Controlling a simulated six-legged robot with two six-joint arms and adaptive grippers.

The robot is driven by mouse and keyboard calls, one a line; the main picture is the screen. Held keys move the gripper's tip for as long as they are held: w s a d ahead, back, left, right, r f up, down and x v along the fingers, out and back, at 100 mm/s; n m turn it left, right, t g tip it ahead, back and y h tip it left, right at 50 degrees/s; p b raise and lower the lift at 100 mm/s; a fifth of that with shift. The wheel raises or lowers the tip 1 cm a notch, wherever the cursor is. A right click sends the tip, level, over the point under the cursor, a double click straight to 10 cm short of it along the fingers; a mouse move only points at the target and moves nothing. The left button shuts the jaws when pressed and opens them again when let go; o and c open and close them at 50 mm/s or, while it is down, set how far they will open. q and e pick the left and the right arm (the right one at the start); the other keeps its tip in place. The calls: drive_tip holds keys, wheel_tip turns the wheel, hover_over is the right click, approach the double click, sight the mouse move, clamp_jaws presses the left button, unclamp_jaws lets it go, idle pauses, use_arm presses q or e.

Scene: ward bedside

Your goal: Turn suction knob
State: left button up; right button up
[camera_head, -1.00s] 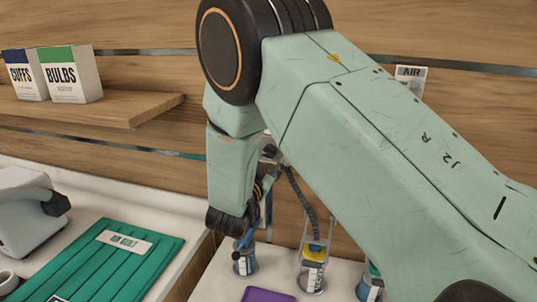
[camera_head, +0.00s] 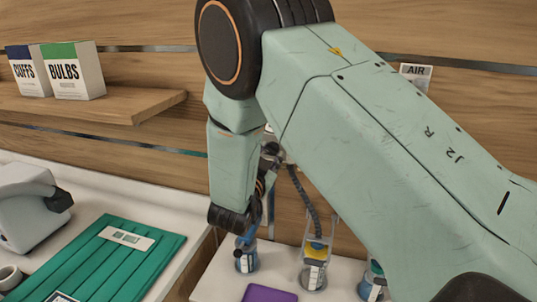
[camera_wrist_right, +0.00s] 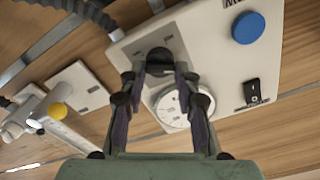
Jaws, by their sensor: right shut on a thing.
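In the right wrist view a pale wall panel (camera_wrist_right: 205,42) carries a dark round knob (camera_wrist_right: 158,56), which I take for the suction knob. My right gripper (camera_wrist_right: 159,76) has a finger on each side of this knob and is shut on it. A round white gauge (camera_wrist_right: 172,107) shows just below, partly behind a finger. In the head view my right arm covers the panel, and only a little of the gripper area shows. My left gripper is in neither view.
The panel also has a blue round button (camera_wrist_right: 248,27) and a black rocker switch (camera_wrist_right: 252,91). Below my arm in the head view stand small jars (camera_head: 246,262) and a purple item (camera_head: 268,294). A green folded pack (camera_head: 120,260) lies left; boxes (camera_head: 74,75) stand on a shelf.

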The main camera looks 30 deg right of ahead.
drive_tip(key=shift+w+d, duration=0.1)
drive_tip(key=shift+d, duration=0.05)
drive_tip(key=shift+c, duration=0.7)
clamp_jaws()
drive_tip(key=shift+f+m+b, duration=0.1)
drive_tip(key=shift+m+b, duration=0.55)
drive_tip(key=shift+m, duration=0.05)
drive_tip(key=shift+o, duration=2.4)
unclamp_jaws()
drive_tip(key=o, duration=0.4)
drive_tip(key=shift+w+f, duration=0.1)
drive_tip(key=shift+w, duration=0.1)
drive_tip(key=shift+s, duration=0.1)
